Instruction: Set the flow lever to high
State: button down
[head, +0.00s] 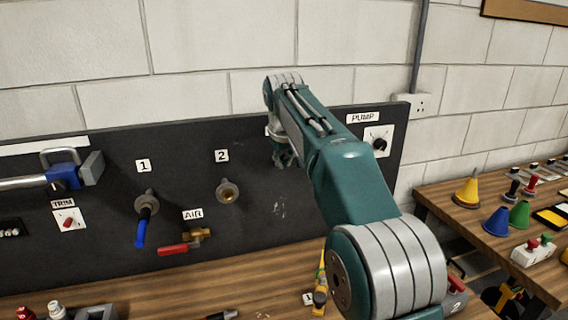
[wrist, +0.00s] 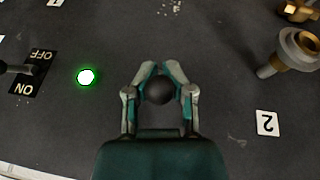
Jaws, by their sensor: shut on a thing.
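My gripper (head: 284,158) is at the dark wall panel (head: 258,240), right of the fitting marked 2 and left of the PUMP dial. In the wrist view, my gripper (wrist: 160,70) is shut around a dark ball knob (wrist: 159,91), with a finger on each side. The knob seems to be the end of a lever seen end-on; its shaft is hidden. No FLOW label or high mark is readable, so I cannot tell the lever's setting. In the head view the knob is hidden by my gripper and arm.
The wrist view shows an ON/OFF switch (wrist: 20,72) and a lit green lamp (wrist: 86,77) left of my gripper, and a brass fitting (wrist: 290,52) at right. The PUMP dial (head: 378,142) is close to my arm. A wooden bench (head: 265,275) lies below.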

jog(key=shift+a+r, duration=0.1)
jog(key=shift+r, duration=0.3)
jog(key=c, duration=0.7)
grip_release()
jog(key=shift+c, duration=0.2)
jog(key=shift+a+f, duration=0.1)
jog(key=shift+f, duration=0.05)
jog(key=v, duration=0.7)
jog(key=shift+w+a+r, duration=0.1)
jog(key=shift+r, duration=0.1)
